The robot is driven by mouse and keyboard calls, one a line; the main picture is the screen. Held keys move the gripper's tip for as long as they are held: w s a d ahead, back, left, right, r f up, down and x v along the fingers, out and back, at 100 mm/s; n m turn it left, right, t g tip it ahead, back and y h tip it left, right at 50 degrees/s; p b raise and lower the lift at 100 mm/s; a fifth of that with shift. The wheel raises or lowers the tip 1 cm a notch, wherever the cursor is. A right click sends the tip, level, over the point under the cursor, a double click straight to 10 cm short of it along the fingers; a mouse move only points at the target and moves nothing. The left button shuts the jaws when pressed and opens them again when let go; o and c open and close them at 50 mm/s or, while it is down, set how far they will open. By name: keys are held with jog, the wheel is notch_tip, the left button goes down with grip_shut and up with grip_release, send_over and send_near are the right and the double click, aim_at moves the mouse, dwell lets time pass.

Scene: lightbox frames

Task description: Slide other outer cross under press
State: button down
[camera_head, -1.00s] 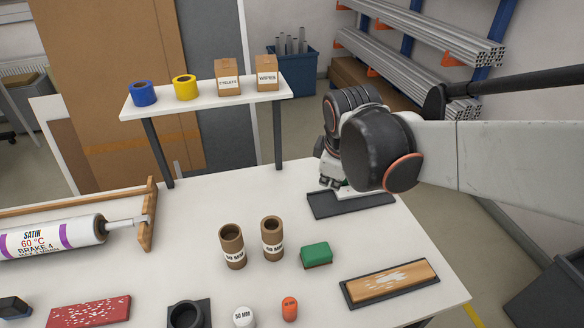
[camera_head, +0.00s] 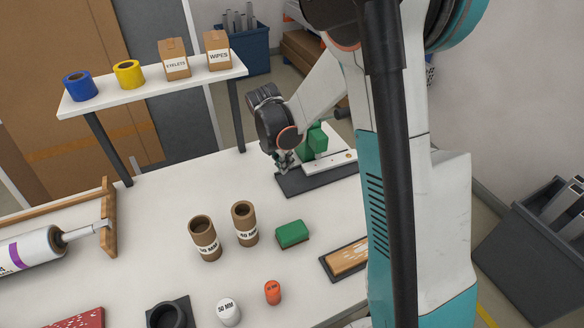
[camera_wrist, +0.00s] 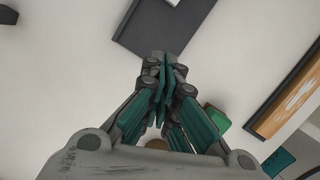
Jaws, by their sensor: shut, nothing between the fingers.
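A green hand press (camera_head: 314,141) stands on a dark base plate (camera_head: 297,187) at the back right of the table, partly behind my arm. A white flat bar (camera_head: 342,160) lies at the press; I cannot tell whether it is an outer cross or whether it sits under the press head. My gripper (camera_head: 283,166) is shut and empty, at the left part of the dark plate in the head view. In the wrist view my gripper (camera_wrist: 165,68) has its fingers together at the edge of the dark plate (camera_wrist: 160,22). No cross shows clearly.
Two cardboard tubes (camera_head: 204,240) and a green block (camera_head: 292,234) stand in front of the plate. A white cap (camera_head: 228,311) and an orange cap (camera_head: 272,292) are nearer. A wooden piece in a dark tray (camera_head: 347,257) lies right. A raised shelf (camera_head: 152,88) stands behind.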

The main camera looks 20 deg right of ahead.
aim_at(304, 176)
jog(key=b+x, duration=0.2)
jog(key=x, duration=0.7)
jog(key=shift+d+f+b, duration=0.1)
jog(key=shift+f+b, duration=0.2)
jog(key=shift+b, duration=0.1)
jog(key=d, duration=0.1)
jog(key=w+d, duration=0.1)
jog(key=d, duration=0.1)
jog(key=shift+w+b, duration=0.1)
jog(key=shift+b, duration=0.2)
jog(key=shift+w+d+r, duration=0.1)
jog(key=shift+d, duration=0.3)
jog(key=shift+w+d, duration=0.2)
jog(key=shift+d, duration=0.25)
jog(key=shift+w+d, duration=0.15)
jog(key=shift+d, duration=0.35)
jog(key=shift+a, duration=0.2)
